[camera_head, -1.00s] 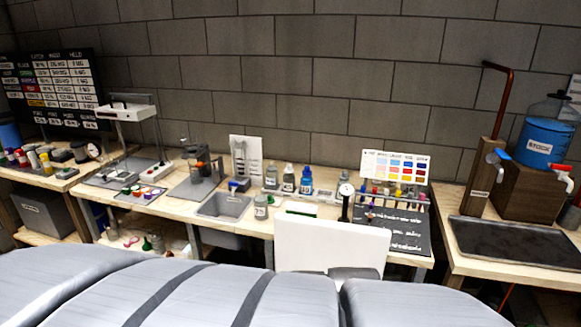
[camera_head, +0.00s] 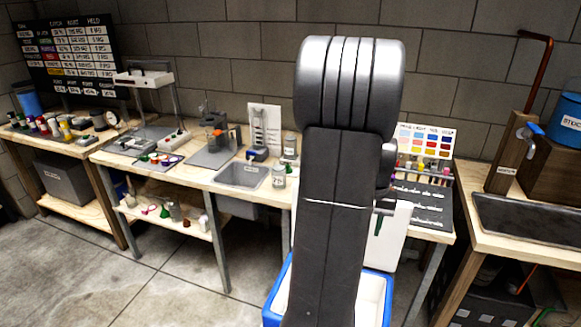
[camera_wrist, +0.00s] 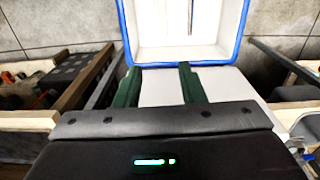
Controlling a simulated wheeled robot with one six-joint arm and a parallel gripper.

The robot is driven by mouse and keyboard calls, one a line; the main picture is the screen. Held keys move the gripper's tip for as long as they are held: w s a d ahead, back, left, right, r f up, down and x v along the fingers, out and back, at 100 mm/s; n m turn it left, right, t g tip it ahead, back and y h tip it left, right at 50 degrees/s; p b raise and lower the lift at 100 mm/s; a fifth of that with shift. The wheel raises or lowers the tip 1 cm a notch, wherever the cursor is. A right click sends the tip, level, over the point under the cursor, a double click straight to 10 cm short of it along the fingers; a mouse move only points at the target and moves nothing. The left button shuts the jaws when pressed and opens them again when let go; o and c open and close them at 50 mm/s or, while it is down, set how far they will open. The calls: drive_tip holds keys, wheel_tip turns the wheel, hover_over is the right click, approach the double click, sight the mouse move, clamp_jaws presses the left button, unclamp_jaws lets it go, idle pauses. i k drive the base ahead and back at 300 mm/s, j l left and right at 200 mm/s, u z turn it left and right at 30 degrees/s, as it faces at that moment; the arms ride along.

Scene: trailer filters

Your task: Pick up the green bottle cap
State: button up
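A small green spot that looks like the green bottle cap (camera_head: 145,158) sits among small coloured caps on a flat tray on the middle bench in the head view. It is too small to make out clearly. My gripper (camera_wrist: 158,76) shows in the wrist view with two dark green fingers spread apart and nothing between them. It is over a white-lined box with a blue rim (camera_wrist: 238,50), far to the right of the caps. My dark arm hides most of the gripper in the head view. No cap shows in the wrist view.
The middle bench carries a grey sink (camera_head: 240,176), a stand and bottles. A lower shelf (camera_head: 170,222) holds small items, including a green cone. A grey bin (camera_head: 67,183) is under the left bench. The floor (camera_head: 110,275) at front left is clear.

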sight(289, 169)
drive_tip(key=i+j+z, duration=0.1)
drive_tip(key=i+j, duration=0.2)
drive_tip(key=i+j+z, duration=0.1)
drive_tip(key=i+j, duration=0.2)
drive_tip(key=i+j+z, duration=0.1)
drive_tip(key=i+j, duration=0.2)
drive_tip(key=j, duration=0.2)
drive_tip(key=i+j, duration=0.25)
drive_tip(key=j, duration=0.2)
drive_tip(key=i+j+z, duration=0.15)
drive_tip(key=i+j, duration=0.15)
drive_tip(key=i+j+z, duration=0.1)
drive_tip(key=i+j, duration=0.15)
drive_tip(key=j, duration=0.3)
